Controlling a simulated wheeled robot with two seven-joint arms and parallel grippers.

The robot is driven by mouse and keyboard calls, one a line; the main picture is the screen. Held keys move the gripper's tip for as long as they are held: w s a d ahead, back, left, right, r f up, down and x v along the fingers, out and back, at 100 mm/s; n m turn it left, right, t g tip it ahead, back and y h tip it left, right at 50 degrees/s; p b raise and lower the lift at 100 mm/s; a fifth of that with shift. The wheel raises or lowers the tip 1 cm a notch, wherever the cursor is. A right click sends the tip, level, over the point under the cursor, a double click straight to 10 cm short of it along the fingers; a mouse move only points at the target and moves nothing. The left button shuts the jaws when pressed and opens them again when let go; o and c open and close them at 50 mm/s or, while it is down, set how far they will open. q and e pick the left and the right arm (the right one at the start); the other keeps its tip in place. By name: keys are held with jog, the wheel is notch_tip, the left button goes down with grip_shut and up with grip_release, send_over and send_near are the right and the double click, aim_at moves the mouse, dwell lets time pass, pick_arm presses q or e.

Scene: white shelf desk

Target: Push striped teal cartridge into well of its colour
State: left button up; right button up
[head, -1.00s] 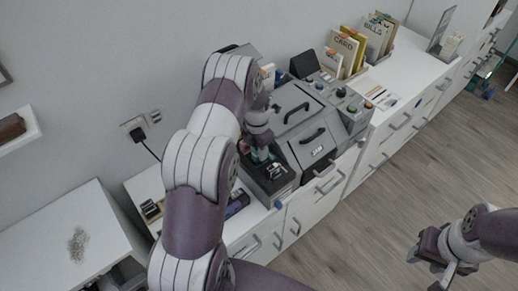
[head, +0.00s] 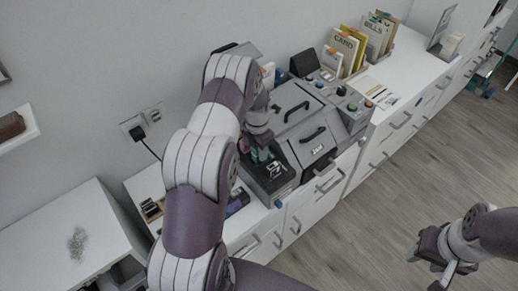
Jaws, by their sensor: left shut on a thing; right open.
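My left gripper (head: 264,149) points down over a dark block (head: 283,184) on the white desk. It is shut on the teal cartridge (head: 262,155), of which only a small teal part shows between the fingers. Its stripes are too small to make out. The cartridge is at the back part of the dark block; I cannot tell whether it touches a well. Well colours are hidden or too small to tell. A small silvery piece (head: 274,168) shows on the block. My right gripper (head: 437,266) is open and empty, out over the floor at the lower right.
A grey machine (head: 309,121) with black handles and buttons stands right beside the block. Card files (head: 352,45) stand further back right. The wall is close behind the desk.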

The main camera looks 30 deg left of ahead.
pick_arm(q)
jog(key=shift+f+b, duration=0.7)
jog(key=shift+f, duration=0.4)
jog(key=o, duration=1.1)
jog(key=shift+r, duration=0.1)
jog(key=shift+r, duration=0.35)
jog(key=r, duration=0.4)
jog(key=r+b, duration=0.1)
jog(key=r, duration=0.7)
jog(key=shift+w+a+b, duration=0.1)
jog(key=shift+a+b, duration=0.2)
jog(key=shift+b, duration=0.05)
